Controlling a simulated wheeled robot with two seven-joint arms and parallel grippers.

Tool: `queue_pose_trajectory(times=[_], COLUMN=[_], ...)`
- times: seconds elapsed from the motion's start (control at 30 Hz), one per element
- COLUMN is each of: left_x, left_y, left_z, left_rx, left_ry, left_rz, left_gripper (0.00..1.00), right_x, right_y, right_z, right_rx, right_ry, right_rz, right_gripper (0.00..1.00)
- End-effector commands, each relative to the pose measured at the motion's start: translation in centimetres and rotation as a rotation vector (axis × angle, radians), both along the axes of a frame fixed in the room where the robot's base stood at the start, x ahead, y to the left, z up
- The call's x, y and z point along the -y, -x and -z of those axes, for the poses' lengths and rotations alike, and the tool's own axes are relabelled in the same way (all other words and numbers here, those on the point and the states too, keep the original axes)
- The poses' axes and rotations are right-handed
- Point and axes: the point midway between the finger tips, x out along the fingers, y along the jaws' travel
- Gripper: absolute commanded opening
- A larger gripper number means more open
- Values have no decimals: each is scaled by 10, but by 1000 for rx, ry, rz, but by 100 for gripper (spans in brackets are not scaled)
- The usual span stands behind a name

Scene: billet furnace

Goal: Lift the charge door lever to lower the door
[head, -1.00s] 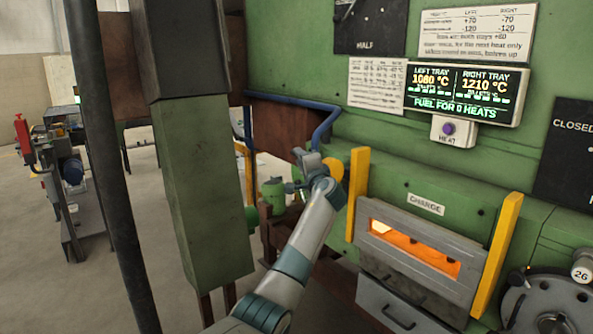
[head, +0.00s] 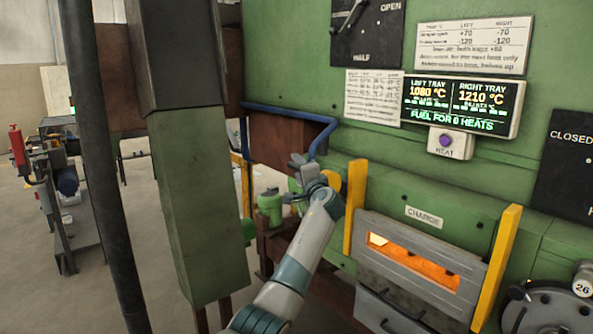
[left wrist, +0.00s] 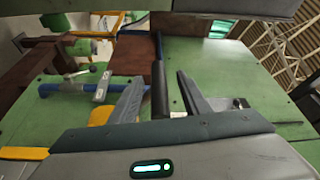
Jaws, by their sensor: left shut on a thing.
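The charge door lever is a bent blue bar (head: 290,109) on the green furnace front, left of the door. Its end turns down to my left gripper (head: 304,166). In the left wrist view the dark lever grip (left wrist: 160,88) stands between the fingers of my left gripper (left wrist: 160,103), which is shut on it. The grey charge door (head: 400,228) sits between two yellow guides, under the CHARGE label (head: 424,217). An orange-glowing slot (head: 415,262) shows at the door. My right gripper is out of view.
A lit display (head: 461,103) and a HEAT button (head: 446,141) are above the door. A grey drawer-like panel (head: 388,312) is below it. A green column (head: 200,205) and a dark post (head: 100,170) stand at left.

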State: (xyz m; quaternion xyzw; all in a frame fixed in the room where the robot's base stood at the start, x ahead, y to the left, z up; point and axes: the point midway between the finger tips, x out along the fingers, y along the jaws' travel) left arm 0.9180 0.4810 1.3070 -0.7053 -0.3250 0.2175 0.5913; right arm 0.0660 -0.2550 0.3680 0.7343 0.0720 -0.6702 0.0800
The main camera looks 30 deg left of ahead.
Motion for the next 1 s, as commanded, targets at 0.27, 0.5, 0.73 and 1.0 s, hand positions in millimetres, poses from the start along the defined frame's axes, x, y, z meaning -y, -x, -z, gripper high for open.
queue_pose_trajectory(times=[0.27,0.5,0.73,1.0], left_x=[13,25,44,74], left_y=[-1,10,34,70], left_z=[-7,-4,2,11], left_rx=[15,17,14,8], left_ry=[-4,-4,-2,2], left_rz=[21,21,18,9], left_gripper=[37,37,37,37], right_x=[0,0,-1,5], right_y=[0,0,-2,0], right_z=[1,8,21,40], right_rx=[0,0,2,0], right_ry=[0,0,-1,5], right_rz=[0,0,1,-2], right_gripper=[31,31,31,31])
